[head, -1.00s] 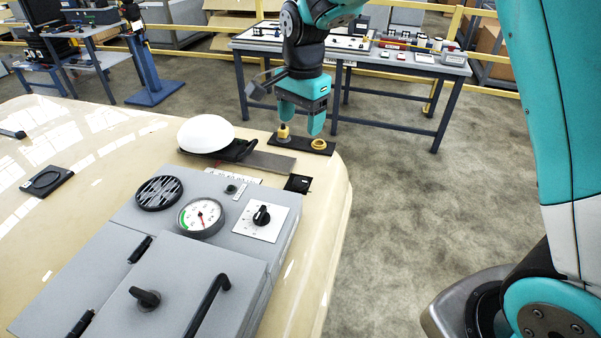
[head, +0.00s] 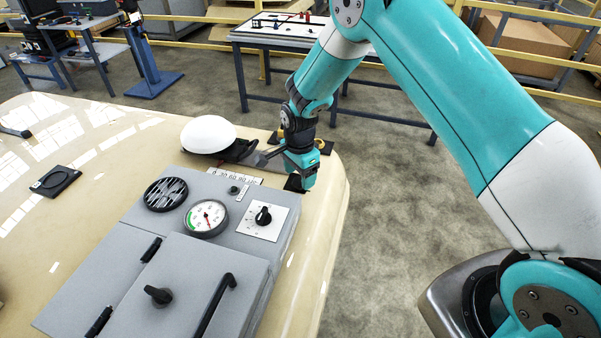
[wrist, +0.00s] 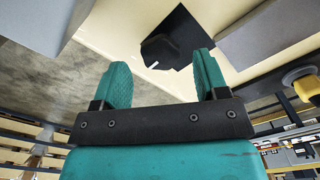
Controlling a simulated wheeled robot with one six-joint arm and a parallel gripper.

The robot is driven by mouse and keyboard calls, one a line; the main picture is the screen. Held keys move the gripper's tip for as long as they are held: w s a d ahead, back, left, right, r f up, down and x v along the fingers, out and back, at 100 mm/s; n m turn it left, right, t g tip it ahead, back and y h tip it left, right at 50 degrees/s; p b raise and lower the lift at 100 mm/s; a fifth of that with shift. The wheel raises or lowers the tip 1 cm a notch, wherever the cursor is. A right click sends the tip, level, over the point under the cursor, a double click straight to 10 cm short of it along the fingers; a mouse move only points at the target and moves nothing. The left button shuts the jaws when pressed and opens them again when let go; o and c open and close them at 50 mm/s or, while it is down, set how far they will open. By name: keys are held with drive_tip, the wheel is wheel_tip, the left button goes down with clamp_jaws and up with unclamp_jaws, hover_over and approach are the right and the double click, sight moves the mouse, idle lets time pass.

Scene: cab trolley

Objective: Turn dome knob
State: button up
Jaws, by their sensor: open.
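A black knob (wrist: 160,48) with a white pointer mark stands on a black square plate (wrist: 184,34) on the cream surface. In the head view the plate (head: 292,186) shows only in part, as my gripper (head: 304,180) covers the knob. In the wrist view my gripper (wrist: 163,58) is open, with one teal finger to either side of the knob's line. The knob lies between and just beyond the fingertips; I cannot tell if either finger touches it. The white dome (head: 208,134) sits behind and left of my gripper.
A label strip (head: 235,176) with degree marks lies left of my gripper. The grey control box (head: 135,240) with gauge (head: 207,218) and switch (head: 263,215) stands in front. A yellow ring part (head: 326,147) is behind. The floor to the right is clear.

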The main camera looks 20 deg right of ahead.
drive_tip(key=shift+f, duration=1)
drive_tip(key=shift+c, duration=0.2)
drive_tip(key=c, duration=0.9)
